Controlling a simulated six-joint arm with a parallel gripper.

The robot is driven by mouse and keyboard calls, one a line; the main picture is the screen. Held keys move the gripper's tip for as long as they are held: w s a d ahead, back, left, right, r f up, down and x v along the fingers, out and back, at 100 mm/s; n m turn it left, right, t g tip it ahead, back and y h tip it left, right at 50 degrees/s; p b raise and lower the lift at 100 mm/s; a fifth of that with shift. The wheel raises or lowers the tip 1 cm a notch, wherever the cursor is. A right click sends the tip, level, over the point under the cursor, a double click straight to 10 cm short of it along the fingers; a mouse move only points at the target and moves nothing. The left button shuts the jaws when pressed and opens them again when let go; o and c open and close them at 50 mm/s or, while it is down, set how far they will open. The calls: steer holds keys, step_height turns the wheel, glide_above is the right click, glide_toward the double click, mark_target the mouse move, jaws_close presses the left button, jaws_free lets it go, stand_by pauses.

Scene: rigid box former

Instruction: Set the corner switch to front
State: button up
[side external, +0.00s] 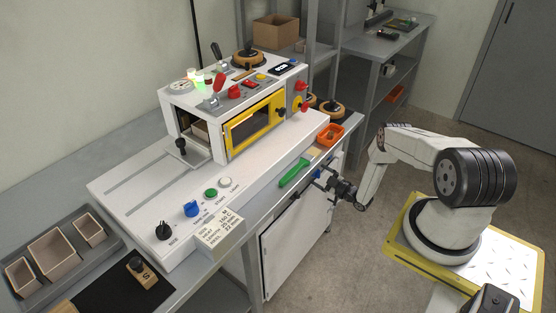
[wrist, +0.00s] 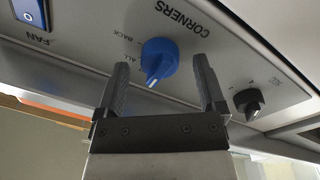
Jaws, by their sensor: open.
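The corner switch, a round blue knob (wrist: 160,58) with a white pointer line, sits on a light grey panel under upside-down lettering "CORNERS". The labels "BACK" and "ALL" show to its left in the wrist view; I see no "FRONT" label. Its pointer faces down and slightly left in that view. My gripper (wrist: 160,78) is open, with one dark finger to each side of the knob in the picture; I cannot tell whether they touch it. In the side view my gripper (side external: 326,180) is at the machine's front edge, where the corner switch cannot be made out.
A blue FAN rocker (wrist: 30,12) and a smaller black knob (wrist: 249,102) share the panel. A green-handled tool (side external: 294,172) and an orange bin (side external: 330,134) lie near my gripper on the front edge. Open floor lies in front.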

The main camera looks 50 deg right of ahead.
mark_target(316, 174)
steer(key=s, duration=0.7)
steer(key=shift+a+f, duration=0.2)
steer(key=w+r+m+g, duration=0.1)
steer(key=g, duration=0.1)
steer(key=w+a+r+m+g+h, duration=0.1)
steer(key=g, duration=0.2)
steer(key=w+r+m+g, duration=0.2)
steer(key=shift+a+r+g+h, duration=0.1)
steer(key=shift+a+g+h, duration=0.15)
steer(key=shift+g+h, duration=0.05)
steer(key=s+a+r+m+g+y, duration=0.15)
steer(key=a+r+g, duration=0.55)
steer(key=a+r, duration=1.15)
steer(key=s+a+r+m+g+y, duration=0.1)
steer(key=s+a+r, duration=0.6)
steer(key=a+r, duration=0.2)
steer(key=v, duration=0.2)
steer(key=shift+a+r, duration=0.25)
steer(key=shift+r, duration=0.1)
